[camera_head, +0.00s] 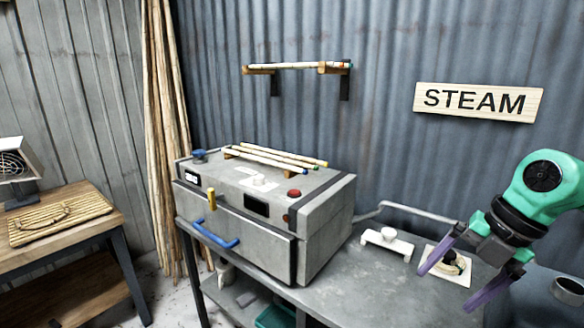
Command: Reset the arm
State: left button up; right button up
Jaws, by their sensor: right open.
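My right gripper (447,289) comes in from the right edge on its green and black arm. Its two purple fingers are spread apart and point down and left over the right part of the grey table (372,297). A small pale square plate with a dark round part (455,264) shows between and behind the fingers, partly hidden. I cannot tell whether the fingers touch it; nothing is visibly held. My left gripper is not in view.
A grey steam box (322,220) with a blue handle (216,236) stands on the table; several rods (280,156) lie on its lid. A white fixture (387,242) is left of the gripper. A dark round container (569,290) is at the right edge.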

jog(key=w+a+f+m+t+y, duration=0.3)
jog(key=w+m+t+y, duration=0.2)
jog(key=w+m+t, duration=0.55)
jog(key=s+d+f+m+t+h, duration=0.2)
jog(key=d+f+m+t+h, duration=0.2)
jog(key=d+f+m+h, duration=0.35)
jog(key=s+f+m+g+h, duration=0.4)
jog(key=s+f+m+g, duration=0.3)
jog(key=s+f, duration=0.5)
jog(key=s+a+f+m+g+y, duration=0.1)
jog(key=s+a+f+g+y, duration=0.2)
jog(key=s+a+f+g, duration=0.45)
jog(key=s+f+b, duration=0.3)
jog(key=f+b, duration=0.5)
jog(key=f, duration=2.3)
pick_arm(q)
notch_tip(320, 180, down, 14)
jog(key=b, duration=0.6)
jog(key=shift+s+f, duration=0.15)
pick_arm(e)
jog(key=s+d+f, duration=0.2)
jog(key=s+f, duration=1.5)
jog(key=f, duration=0.4)
jog(key=shift+s+d+g, duration=0.2)
jog(key=shift+g, duration=0.2)
